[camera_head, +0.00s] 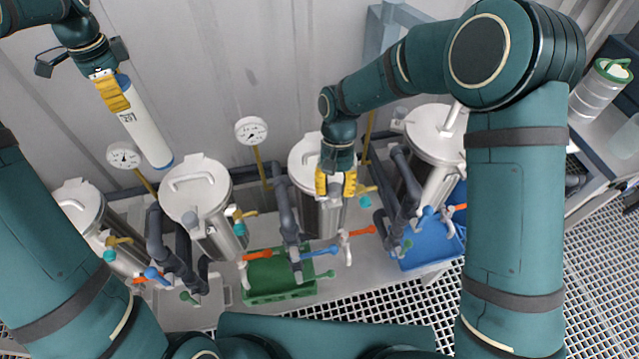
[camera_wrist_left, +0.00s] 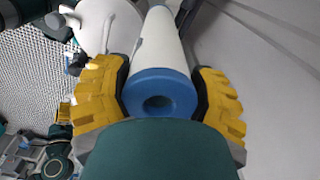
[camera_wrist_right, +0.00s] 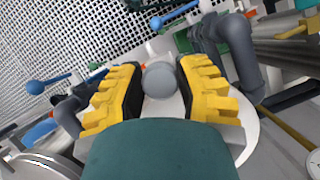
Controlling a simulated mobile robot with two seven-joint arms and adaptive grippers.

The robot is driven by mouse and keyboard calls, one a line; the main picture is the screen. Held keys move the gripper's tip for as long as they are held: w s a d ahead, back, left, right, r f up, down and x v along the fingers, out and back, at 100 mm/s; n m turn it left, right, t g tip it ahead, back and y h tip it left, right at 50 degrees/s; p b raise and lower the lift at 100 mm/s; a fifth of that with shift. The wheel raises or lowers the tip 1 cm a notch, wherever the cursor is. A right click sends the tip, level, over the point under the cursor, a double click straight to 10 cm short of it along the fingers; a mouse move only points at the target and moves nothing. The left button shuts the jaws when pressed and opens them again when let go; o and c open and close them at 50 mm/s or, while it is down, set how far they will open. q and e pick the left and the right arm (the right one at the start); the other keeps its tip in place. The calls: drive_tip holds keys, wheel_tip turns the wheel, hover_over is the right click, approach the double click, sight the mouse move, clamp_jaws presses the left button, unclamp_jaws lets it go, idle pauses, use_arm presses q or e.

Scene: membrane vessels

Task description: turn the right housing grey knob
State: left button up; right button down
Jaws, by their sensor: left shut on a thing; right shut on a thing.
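My right gripper (camera_head: 336,184) is over the front of a silver housing (camera_head: 308,155) with a white lid, third from the left in the head view. Its yellow fingers are shut on a round grey knob, which shows between them in the right wrist view (camera_wrist_right: 159,80). The knob is mostly covered in the head view. My left gripper (camera_head: 112,92) is shut on a white membrane cylinder (camera_head: 146,130) with blue ends, held tilted in the air at upper left. The blue end (camera_wrist_left: 160,92) sits between the fingers in the left wrist view.
Other silver housings stand at left (camera_head: 195,185) and right (camera_head: 435,135). Dark grey pipes (camera_head: 287,210) and coloured valve handles stand close around them. Two gauges (camera_head: 251,130) rise behind. A green crate (camera_head: 280,280) and a blue crate (camera_head: 432,250) are in front.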

drive_tip(key=shift+s+n, duration=0.1)
drive_tip(key=shift+n, duration=0.5)
drive_tip(key=shift+h, duration=0.3)
drive_tip(key=c, duration=0.6)
unclamp_jaws()
drive_tip(key=v, duration=1.2)
